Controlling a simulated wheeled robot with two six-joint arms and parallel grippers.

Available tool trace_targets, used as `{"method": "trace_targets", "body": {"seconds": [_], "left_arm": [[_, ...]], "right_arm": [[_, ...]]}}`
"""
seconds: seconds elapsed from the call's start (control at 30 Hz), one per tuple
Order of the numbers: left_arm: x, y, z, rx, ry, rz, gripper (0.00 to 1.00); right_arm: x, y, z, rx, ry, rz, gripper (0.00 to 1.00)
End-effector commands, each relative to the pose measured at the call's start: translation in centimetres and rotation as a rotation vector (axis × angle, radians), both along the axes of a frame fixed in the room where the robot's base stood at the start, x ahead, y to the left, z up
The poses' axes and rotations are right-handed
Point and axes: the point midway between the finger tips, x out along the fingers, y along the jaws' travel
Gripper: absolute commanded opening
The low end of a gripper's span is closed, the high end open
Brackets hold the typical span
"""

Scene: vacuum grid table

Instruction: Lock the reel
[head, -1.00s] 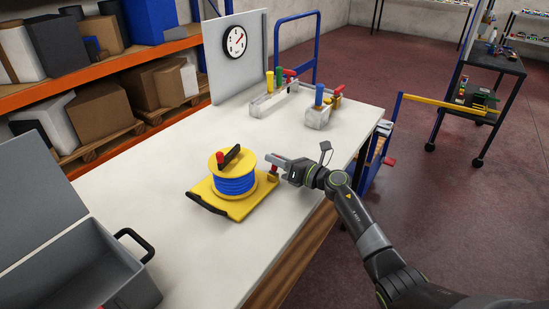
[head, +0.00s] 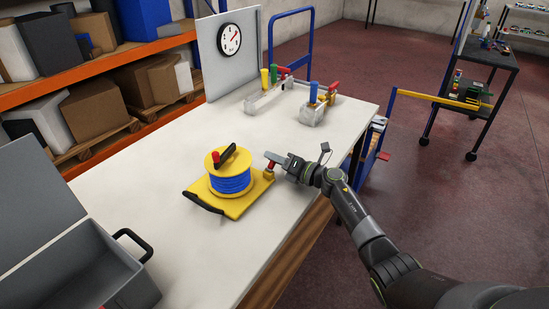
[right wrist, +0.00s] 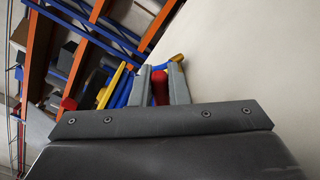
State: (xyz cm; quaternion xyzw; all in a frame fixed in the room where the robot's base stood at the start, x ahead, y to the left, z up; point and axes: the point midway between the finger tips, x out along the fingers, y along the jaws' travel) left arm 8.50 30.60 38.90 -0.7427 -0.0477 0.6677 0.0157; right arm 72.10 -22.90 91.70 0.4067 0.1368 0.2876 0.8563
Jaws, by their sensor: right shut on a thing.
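The reel (head: 231,178) is a yellow spool wound with blue cable or hose, standing on a yellow base (head: 237,207) on the white table. A black crank with a red knob (head: 216,157) sits on its top. A small red knob (head: 270,167) stands on the base's right corner. My right gripper (head: 271,161) reaches in from the right and is shut on this red knob. In the right wrist view the red knob (right wrist: 160,88) shows between the two grey fingers, with the reel behind it. My left gripper is not in view.
A grey open box (head: 90,265) with a black handle stands at the front left. White holders with coloured handles (head: 312,113) and a panel with a gauge (head: 230,40) are at the back. The table right of the reel's far side is clear.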

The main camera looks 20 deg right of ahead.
Motion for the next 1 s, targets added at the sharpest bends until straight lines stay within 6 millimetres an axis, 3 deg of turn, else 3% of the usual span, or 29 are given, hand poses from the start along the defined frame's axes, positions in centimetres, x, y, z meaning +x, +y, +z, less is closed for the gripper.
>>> {"method": "trace_targets", "body": {"seconds": [0.23,0.27,0.43,0.77,1.0], "left_arm": [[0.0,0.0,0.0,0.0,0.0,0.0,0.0],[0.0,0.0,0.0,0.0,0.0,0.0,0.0],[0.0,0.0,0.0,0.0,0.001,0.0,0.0],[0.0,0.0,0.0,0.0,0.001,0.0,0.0],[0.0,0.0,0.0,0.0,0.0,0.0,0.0]], "right_arm": [[0.0,0.0,0.0,0.002,0.002,-0.001,0.0],[0.0,0.0,0.0,0.002,0.002,-0.001,0.16],[0.0,0.0,0.0,0.001,0.002,-0.001,0.36],[-0.2,-0.2,-0.1,0.0,0.001,-0.001,0.36],[-2.7,-2.1,-0.1,-0.003,0.001,-0.001,0.36]]}}
